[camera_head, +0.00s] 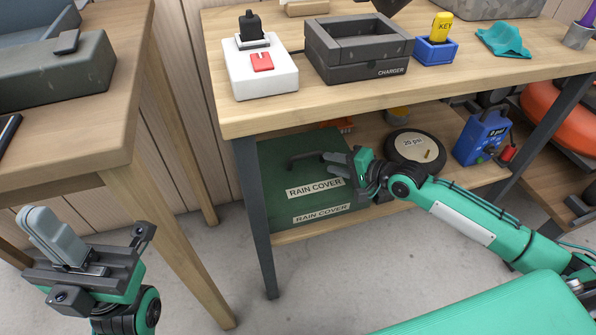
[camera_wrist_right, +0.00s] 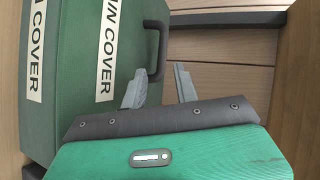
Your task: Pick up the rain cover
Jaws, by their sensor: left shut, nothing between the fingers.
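The rain cover is a flat dark green case (camera_head: 285,195) lying on the lower shelf under the workbench, with two white "RAIN COVER" labels. It fills the left of the right wrist view (camera_wrist_right: 65,125). Its dark handle (camera_head: 303,157) stands up from the top; in the wrist view the handle (camera_wrist_right: 163,45) is just ahead of my right fingertips. My left gripper (camera_head: 42,225) is shut and empty at the lower left, away from the case.
The bench top (camera_head: 330,95) overhangs the shelf, with a dark leg (camera_head: 258,220) at its front left corner. A round "20 psi" item (camera_head: 416,148) and a blue pump (camera_head: 482,138) share the shelf. A wooden table (camera_head: 110,130) stands left.

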